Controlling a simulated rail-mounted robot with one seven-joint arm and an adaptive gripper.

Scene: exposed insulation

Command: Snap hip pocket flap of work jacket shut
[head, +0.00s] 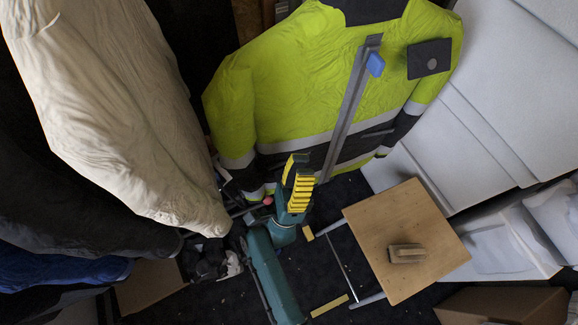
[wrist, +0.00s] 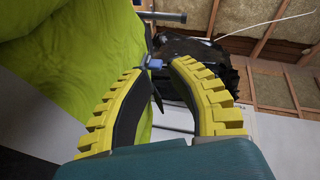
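The yellow-green work jacket (head: 290,85) hangs at the back, with grey bands and dark lower panels. A dark square flap (head: 418,58) with a round grey snap (head: 432,64) is on its upper right side. A slanted dark slit (head: 376,133) shows in the lower right panel; I cannot tell whether it is the hip pocket. My gripper (head: 299,167), with ridged yellow fingers, is in front of the jacket's lower hem.
A grey strip with a blue piece (head: 375,64) runs down the jacket front. Pale clothing (head: 120,110) hangs at left. A wooden stool (head: 395,225) bearing a small block (head: 406,253) stands at lower right. A cardboard box (head: 500,305) is at the bottom right.

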